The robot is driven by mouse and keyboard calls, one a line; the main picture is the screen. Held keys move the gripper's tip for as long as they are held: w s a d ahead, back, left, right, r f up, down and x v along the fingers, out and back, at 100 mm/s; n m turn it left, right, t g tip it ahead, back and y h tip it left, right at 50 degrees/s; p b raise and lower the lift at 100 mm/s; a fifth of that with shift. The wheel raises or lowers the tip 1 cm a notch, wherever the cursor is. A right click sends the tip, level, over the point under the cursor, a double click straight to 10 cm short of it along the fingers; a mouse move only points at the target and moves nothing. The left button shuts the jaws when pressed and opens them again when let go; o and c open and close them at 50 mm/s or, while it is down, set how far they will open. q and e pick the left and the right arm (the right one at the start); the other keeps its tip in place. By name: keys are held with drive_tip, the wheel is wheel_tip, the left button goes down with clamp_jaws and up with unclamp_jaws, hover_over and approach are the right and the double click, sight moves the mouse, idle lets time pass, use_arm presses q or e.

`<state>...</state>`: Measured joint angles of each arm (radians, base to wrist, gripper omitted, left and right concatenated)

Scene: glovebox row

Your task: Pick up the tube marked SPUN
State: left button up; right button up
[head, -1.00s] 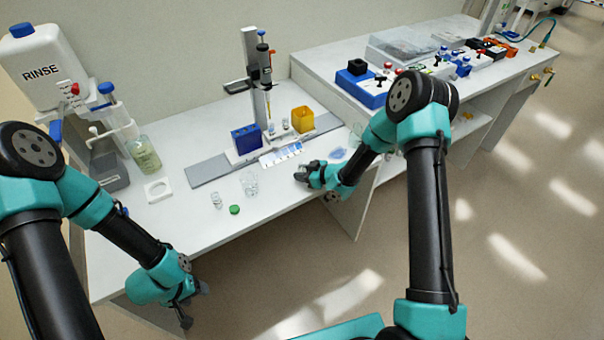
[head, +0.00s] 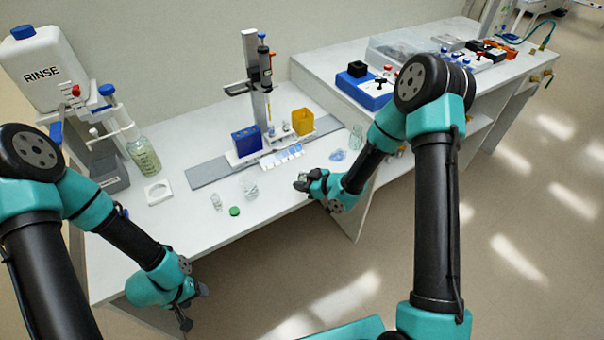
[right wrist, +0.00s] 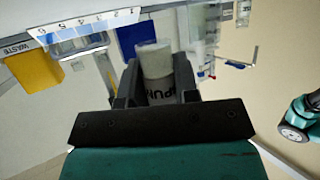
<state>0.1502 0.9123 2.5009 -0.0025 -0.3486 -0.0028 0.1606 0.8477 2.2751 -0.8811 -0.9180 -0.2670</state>
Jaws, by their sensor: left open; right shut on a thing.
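In the right wrist view a pale, whitish tube (right wrist: 154,62) stands between the two dark fingers of my right gripper (right wrist: 155,82). Dark letters on its side read in part as "PUN"; the fingers hide the rest. The right gripper is shut on this tube. In the head view my right gripper (head: 301,182) is over the front edge of the white bench, and the tube is too small to make out there. My left gripper (head: 187,311) is open and empty, low in front of the bench's left part.
A green cap (head: 234,211) and clear glassware (head: 250,188) stand on the bench left of my right gripper. Behind are a blue rack (head: 246,141), a pipette stand (head: 252,75) and a yellow waste box (head: 302,121). The rinse bottle (head: 40,72) stands at the left.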

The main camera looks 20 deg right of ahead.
drive_tip(key=s+a, duration=0.2)
drive_tip(key=s, duration=0.7)
drive_tip(key=shift+a+r, duration=0.3)
drive_tip(key=shift+r, duration=0.15)
drive_tip(key=shift+w, duration=0.1)
